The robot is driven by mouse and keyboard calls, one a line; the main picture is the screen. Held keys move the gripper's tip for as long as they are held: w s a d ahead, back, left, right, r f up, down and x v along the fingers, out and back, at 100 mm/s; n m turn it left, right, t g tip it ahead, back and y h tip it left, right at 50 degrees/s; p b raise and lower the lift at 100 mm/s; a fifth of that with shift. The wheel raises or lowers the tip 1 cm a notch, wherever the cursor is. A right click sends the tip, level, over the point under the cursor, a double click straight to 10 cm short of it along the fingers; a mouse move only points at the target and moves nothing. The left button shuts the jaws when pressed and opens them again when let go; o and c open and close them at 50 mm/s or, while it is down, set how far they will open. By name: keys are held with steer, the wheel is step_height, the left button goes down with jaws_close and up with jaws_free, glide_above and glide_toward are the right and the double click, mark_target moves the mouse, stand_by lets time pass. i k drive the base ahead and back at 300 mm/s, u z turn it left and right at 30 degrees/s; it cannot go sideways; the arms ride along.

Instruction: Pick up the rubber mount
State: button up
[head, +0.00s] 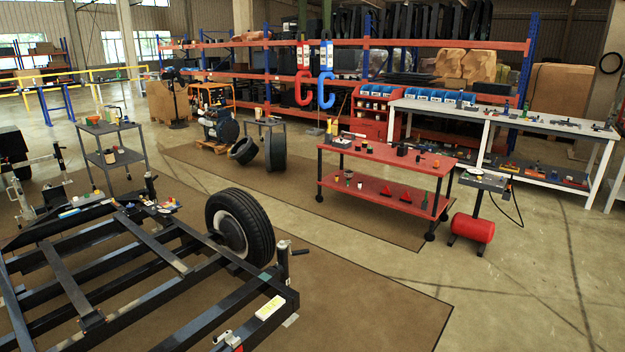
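I cannot single out the rubber mount; things of that size are too small to tell apart from here. Several small dark items lie on the red cart (385,155), on its top and lower shelf. More small items lie on the trailer frame (75,285) at the left front, on the grey cart (95,130) at the left and on the white workbench (470,108) at the back right. My gripper is not in view.
A wheel (240,228) stands at the trailer's side. The floor at the right front is clear.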

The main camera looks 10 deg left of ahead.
mark_target(130, 207)
steer(key=i, duration=5.8)
steer(key=u, duration=0.15)
